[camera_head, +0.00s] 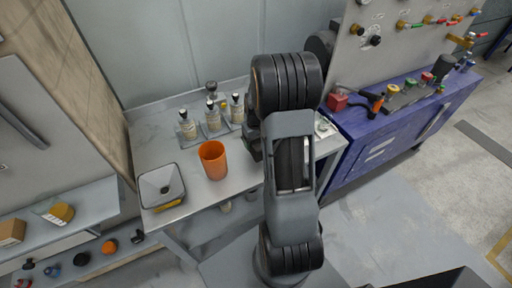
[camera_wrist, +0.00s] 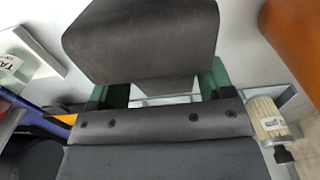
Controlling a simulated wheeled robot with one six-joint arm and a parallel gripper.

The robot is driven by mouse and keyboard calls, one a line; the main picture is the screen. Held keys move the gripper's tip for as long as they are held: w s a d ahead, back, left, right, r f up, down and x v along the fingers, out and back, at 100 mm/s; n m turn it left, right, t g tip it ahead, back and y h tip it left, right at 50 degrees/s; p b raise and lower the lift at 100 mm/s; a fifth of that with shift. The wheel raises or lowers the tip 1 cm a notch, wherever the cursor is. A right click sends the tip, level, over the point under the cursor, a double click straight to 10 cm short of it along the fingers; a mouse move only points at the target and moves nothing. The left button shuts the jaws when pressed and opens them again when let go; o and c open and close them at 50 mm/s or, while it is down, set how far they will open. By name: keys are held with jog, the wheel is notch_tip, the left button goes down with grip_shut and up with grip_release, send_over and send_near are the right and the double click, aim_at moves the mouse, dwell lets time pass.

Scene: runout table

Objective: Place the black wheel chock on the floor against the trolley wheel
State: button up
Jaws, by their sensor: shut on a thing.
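A dark grey-black block, which I take to be the black wheel chock (camera_wrist: 145,38), fills the top middle of the wrist view. My gripper (camera_wrist: 162,84) is shut on it, with green fingers showing at its left and right lower edges. The far side of the block is hidden. In the head view my arm covers the gripper and the block. The trolley wheel cannot be made out in either view. Bare grey floor (camera_head: 395,225) shows at the right of the head view.
A blue bench (camera_head: 375,145) with valves and fittings stands at the right. Grey shelves (camera_head: 75,220) with small items are at the left.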

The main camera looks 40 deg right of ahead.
jog(key=shift+f+p, duration=0.35)
jog(key=shift+f, duration=2.2)
jog(key=shift+f, duration=0.15)
jog(key=o, duration=1)
